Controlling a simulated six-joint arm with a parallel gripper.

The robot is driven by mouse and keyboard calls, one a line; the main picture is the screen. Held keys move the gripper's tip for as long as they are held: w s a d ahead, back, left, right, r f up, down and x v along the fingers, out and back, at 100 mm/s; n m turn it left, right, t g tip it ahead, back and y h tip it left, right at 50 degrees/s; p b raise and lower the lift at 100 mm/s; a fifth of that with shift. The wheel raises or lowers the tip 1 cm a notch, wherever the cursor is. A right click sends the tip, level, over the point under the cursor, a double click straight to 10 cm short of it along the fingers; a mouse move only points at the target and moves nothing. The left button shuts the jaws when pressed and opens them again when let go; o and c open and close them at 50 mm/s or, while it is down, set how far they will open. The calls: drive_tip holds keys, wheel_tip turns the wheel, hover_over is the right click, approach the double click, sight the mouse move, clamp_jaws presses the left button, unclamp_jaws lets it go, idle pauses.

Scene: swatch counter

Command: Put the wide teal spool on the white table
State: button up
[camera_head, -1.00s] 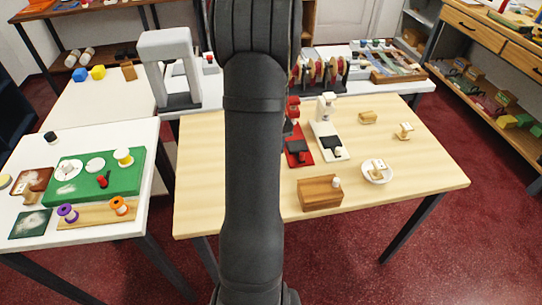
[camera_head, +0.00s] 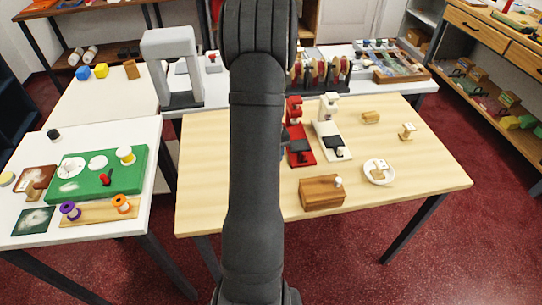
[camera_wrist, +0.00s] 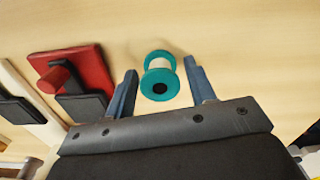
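The teal spool (camera_wrist: 158,76) shows in the wrist view, with teal flanges, a pale middle and a dark hole. It stands on the light wood table (camera_head: 400,215). My gripper (camera_wrist: 160,78) is open, with one blue finger on each side of the spool; gaps show between the fingers and the spool. In the head view my arm hides both spool and gripper. The white table (camera_head: 105,131) is at the left of the head view. On it are a green mat (camera_head: 128,172), a purple spool (camera_head: 70,210) and an orange spool (camera_head: 121,204).
Red (camera_head: 302,157) and white (camera_head: 333,148) stapler-like devices stand on the wood table; the red one also shows left of my gripper in the wrist view (camera_wrist: 70,80). A wooden box (camera_head: 321,194) and a white dish (camera_head: 379,172) are to the right.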

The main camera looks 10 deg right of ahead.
drive_tip(key=shift+o, duration=0.3)
drive_tip(key=shift+r, duration=0.1)
wheel_tip(320, 180, up, 11)
drive_tip(key=shift+o, duration=0.4)
drive_tip(key=shift+r, duration=0.6)
